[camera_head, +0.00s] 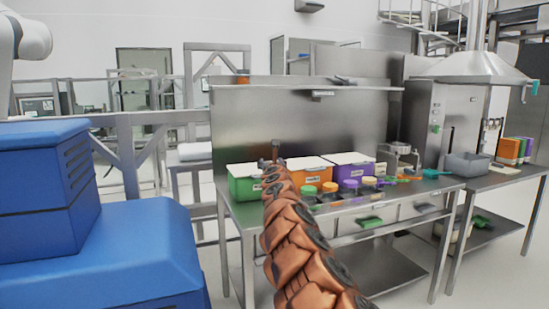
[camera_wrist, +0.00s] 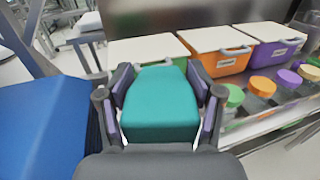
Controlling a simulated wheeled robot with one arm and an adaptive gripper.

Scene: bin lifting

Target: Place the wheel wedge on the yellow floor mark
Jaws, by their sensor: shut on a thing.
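In the wrist view, a teal block with a sloped top, the wheel wedge (camera_wrist: 160,105), sits between the two fingers of my gripper (camera_wrist: 160,92). The dark fingers with purple-grey pads press on its left and right sides. My gripper is shut on the wedge and holds it in front of the bench, with bins behind it. In the head view I cannot make out the wedge or the gripper's fingers. No yellow floor mark shows in either view.
A steel workbench (camera_head: 245,212) carries green (camera_head: 245,185), orange (camera_head: 312,175) and purple (camera_head: 347,170) lidded bins and several coloured-lid jars. A second bench with a grey tub (camera_head: 467,165) stands right. A blue body (camera_head: 100,245) fills the left. Pale floor shows below the benches.

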